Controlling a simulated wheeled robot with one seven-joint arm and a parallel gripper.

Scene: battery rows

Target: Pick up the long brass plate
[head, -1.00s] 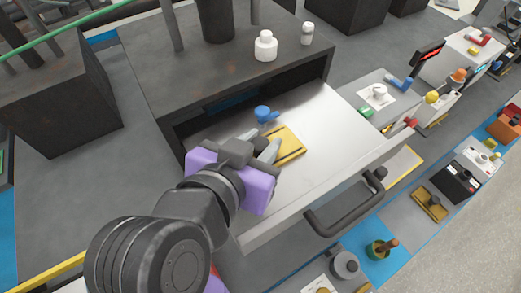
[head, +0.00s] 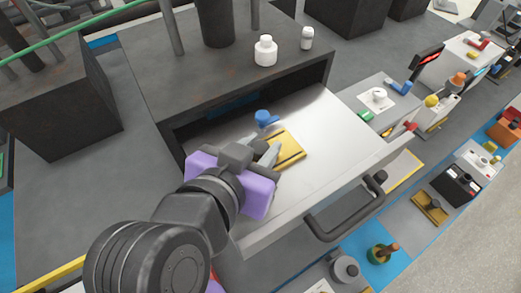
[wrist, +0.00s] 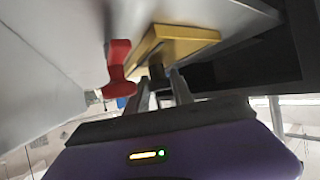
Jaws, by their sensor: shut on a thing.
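The long brass plate (head: 287,143) is a flat yellow piece with a dark groove along it, in the open grey drawer (head: 330,135). It also shows in the wrist view (wrist: 180,40), just beyond my fingers. My gripper (head: 268,152) reaches into the drawer from the lower left, its fingertips at the plate's near left part. In the wrist view the fingers (wrist: 160,90) are shut on a small dark part (wrist: 157,72) at the plate's near edge. The fingers hide part of the plate. I cannot tell whether the plate is clear of the drawer floor.
A blue piece (head: 265,118) stands in the drawer behind the plate. A red piece (wrist: 117,65) is close beside the fingers in the wrist view. The drawer handle (head: 345,208) juts out at the front. White bottles (head: 265,50) stand on the cabinet top. The drawer's right side is clear.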

